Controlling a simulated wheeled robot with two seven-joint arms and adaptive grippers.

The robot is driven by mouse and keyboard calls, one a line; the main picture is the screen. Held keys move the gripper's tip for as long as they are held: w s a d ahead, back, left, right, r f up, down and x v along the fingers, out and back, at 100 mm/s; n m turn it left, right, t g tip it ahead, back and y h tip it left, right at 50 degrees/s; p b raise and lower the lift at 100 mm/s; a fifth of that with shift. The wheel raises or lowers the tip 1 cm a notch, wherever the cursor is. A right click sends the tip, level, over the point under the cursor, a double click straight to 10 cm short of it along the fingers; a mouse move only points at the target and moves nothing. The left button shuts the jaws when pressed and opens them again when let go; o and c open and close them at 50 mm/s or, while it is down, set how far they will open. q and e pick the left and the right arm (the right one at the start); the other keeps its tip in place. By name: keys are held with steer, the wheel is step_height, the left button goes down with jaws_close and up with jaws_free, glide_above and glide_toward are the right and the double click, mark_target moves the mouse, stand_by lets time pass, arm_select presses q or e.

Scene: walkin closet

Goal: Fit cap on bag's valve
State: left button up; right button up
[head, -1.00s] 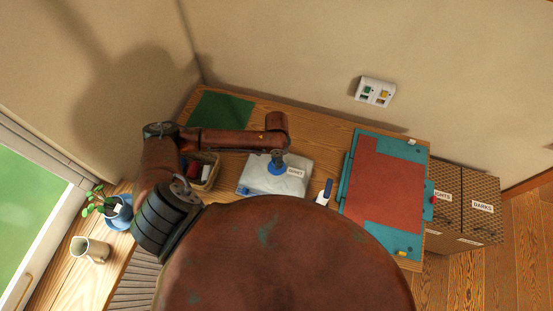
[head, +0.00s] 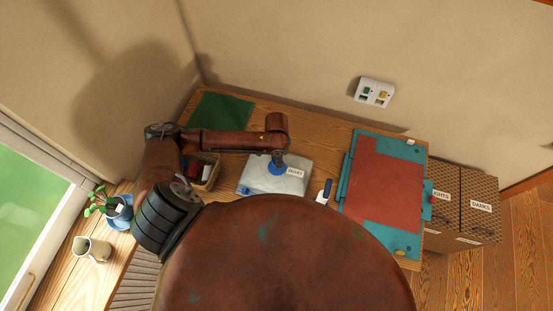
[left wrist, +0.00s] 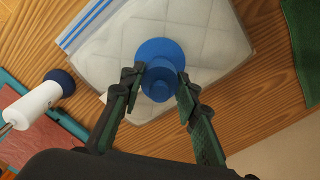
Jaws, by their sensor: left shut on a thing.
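A pale quilted storage bag (head: 262,187) lies flat on the wooden desk. It fills the upper middle of the left wrist view (left wrist: 205,38), with a blue zip strip along one edge. A wide blue disc (left wrist: 160,50) shows on or just above the bag's face. A smaller blue stepped round piece, which looks like the cap (left wrist: 157,90), overlaps it between my fingers. My left gripper (left wrist: 158,82) is shut on this cap; it also shows over the bag in the head view (head: 280,158). Whether cap and valve touch cannot be told. My right gripper is not in view.
A teal board with a red panel (head: 385,190) lies to the right. A basket (head: 207,172) stands left of the bag, and a green mat (head: 222,110) lies at the back left.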

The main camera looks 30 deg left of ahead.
arm_select(q)
steer(key=shift+f, duration=1.75)
stand_by(1.0)
steer(key=shift+f, duration=0.1)
stand_by(1.1)
steer(key=o, duration=0.9)
steer(key=shift+o, duration=0.2)
step_height(320, 180, up, 12)
steer(key=shift+r, duration=0.1)
stand_by(0.3)
